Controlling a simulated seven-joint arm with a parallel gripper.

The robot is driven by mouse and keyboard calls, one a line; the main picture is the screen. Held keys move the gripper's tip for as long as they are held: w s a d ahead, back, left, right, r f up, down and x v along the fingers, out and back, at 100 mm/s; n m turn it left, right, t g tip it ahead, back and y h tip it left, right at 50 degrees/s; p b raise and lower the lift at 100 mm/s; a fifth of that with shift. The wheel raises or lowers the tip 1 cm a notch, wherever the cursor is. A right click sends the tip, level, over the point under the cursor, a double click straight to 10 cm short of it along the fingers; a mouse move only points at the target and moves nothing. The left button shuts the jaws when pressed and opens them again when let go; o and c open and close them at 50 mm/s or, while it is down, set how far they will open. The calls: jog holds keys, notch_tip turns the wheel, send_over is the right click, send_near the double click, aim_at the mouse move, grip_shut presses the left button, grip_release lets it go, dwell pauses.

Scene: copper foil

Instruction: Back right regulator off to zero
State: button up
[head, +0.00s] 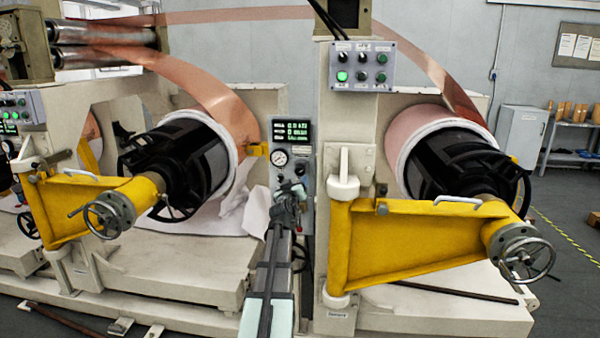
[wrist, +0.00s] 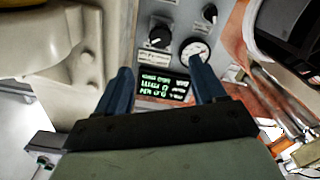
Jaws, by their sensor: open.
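A grey control panel (head: 307,195) stands between the two reel stands, with a round white gauge (head: 279,158) and dark knobs below and beside it. In the wrist view the panel appears upside down. There one black knob (wrist: 159,37) sits beside the gauge (wrist: 195,50), and another black knob (wrist: 209,14) sits beyond the gauge. The labels and needle are too small to read, so I cannot tell which knob is the right regulator. My gripper (wrist: 161,70) is open and empty, its fingers pointing at the panel. In the head view my gripper (head: 286,200) covers the panel's lower part.
A lit green display (head: 298,131) is above the gauge. A yellow swing arm (head: 420,240) with a handwheel (head: 525,258) stands right; another yellow arm (head: 85,200) stands left. Copper reels (head: 230,120) flank the panel. A button box (head: 362,66) is above right.

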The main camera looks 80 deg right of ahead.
aim_at(299, 172)
jog(key=d+m, duration=0.1)
jog(key=d, duration=0.3)
jog(key=d+m, duration=0.1)
jog(key=d, duration=0.4)
jog(key=d+m, duration=0.2)
jog(key=d, duration=0.3)
jog(key=shift+a, duration=0.1)
jog(key=shift+c, duration=0.3)
jog(key=c, duration=1)
jog(key=shift+o, duration=0.2)
jog(key=n, duration=1)
jog(key=shift+w, duration=0.1)
